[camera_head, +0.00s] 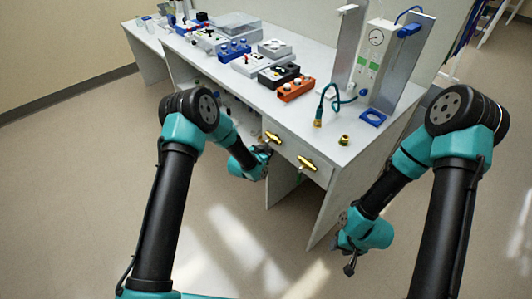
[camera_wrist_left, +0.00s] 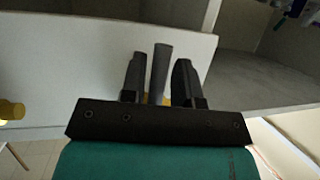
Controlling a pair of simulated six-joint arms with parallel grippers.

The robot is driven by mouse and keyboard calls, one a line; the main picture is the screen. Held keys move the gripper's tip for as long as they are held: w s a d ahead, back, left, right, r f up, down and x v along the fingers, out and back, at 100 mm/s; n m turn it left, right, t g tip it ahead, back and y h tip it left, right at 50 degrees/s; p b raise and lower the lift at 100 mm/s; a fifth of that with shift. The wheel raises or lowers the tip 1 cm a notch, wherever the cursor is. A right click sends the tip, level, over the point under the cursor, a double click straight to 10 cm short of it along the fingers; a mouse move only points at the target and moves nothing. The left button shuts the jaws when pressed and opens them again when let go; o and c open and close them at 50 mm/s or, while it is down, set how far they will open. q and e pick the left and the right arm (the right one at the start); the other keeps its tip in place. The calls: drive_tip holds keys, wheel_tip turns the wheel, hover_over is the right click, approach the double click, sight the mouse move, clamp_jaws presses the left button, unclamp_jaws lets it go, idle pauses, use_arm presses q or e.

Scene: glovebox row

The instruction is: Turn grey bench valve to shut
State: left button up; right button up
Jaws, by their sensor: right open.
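The grey valve handle (camera_wrist_left: 160,72) stands upright between the two fingers of my left gripper (camera_wrist_left: 158,80) in the left wrist view. Small gaps show beside the handle, and a bit of yellow shows behind its lower end. In the head view my left gripper (camera_head: 268,149) is at the bench's front panel, close by a brass valve fitting (camera_head: 272,138); the grey handle cannot be made out there. A second brass fitting (camera_head: 306,163) sits to the right on the same panel. My right gripper (camera_head: 347,254) is open and empty, low in front of the bench's right end.
The white bench (camera_head: 340,158) carries an orange block (camera_head: 296,89), a blue square ring (camera_head: 372,117), a hose with a brass end (camera_head: 318,123) and a gauge panel (camera_head: 377,39). The floor in front is clear. A yellow knob (camera_wrist_left: 11,110) shows at the left wrist view's left edge.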

use_arm(q)
drive_tip(key=shift+o, duration=0.9)
drive_tip(key=shift+s, duration=0.1)
drive_tip(key=v, duration=1.7)
drive_tip(key=shift+r, duration=0.15)
drive_tip(key=shift+s+a, duration=0.1)
drive_tip(key=shift+a, duration=0.05)
drive_tip(key=s+a+f+n+g+y, duration=0.1)
drive_tip(key=s+a+f+n+g, duration=0.1)
drive_tip(key=s, duration=0.6)
drive_tip(key=s+a+f+n+g+y, duration=0.1)
drive_tip(key=s+a+f+n+g, duration=0.2)
drive_tip(key=s+f+g, duration=0.2)
drive_tip(key=s+a+f+n+g+y, duration=0.1)
drive_tip(key=s+a+f+n+g, duration=0.1)
drive_tip(key=s, duration=0.9)
wheel_tip(320, 180, down, 2)
drive_tip(key=shift+a+f+n+g, duration=0.1)
drive_tip(key=shift+a+n+g, duration=0.25)
drive_tip(key=shift+n+g, duration=0.45)
